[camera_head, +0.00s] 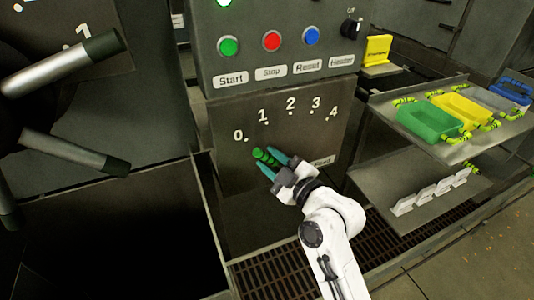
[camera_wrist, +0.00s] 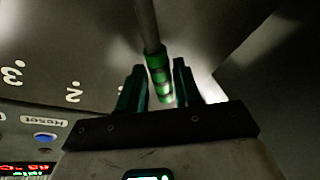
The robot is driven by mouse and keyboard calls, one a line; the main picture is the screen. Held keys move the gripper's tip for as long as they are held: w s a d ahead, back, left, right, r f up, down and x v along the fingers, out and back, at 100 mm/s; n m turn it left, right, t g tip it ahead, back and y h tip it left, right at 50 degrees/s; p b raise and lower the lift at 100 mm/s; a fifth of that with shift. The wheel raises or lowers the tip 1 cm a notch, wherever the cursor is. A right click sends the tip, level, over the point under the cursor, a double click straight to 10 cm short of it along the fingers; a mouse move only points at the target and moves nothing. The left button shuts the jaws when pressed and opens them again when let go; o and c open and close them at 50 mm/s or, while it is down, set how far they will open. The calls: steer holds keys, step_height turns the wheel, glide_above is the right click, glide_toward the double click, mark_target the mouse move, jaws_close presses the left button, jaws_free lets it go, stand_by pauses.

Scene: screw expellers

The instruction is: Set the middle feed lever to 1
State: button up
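The middle feed lever shows its green ringed grip (camera_head: 259,154) in front of a dark panel (camera_head: 230,165) marked 0 to 4. In the wrist view, its grey rod and green grip (camera_wrist: 158,72) run down between my fingers. My gripper (camera_head: 267,163) reaches the lever from the lower right. Its two teal fingers lie on either side of the grip, and they also show in the wrist view (camera_wrist: 160,78). Any gaps are very narrow, so I cannot tell whether the fingers press on it. The lever's pivot is hidden. I cannot tell which number it points to.
A control box (camera_head: 275,50) with green, red and blue buttons sits above the panel. Another panel with two black-tipped levers (camera_head: 95,50) stands at the left. A shelf (camera_head: 440,145) with green and yellow trays is at the right. A floor grate (camera_head: 280,275) lies below.

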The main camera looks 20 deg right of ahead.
steer(key=shift+x, duration=0.9)
jaws_close()
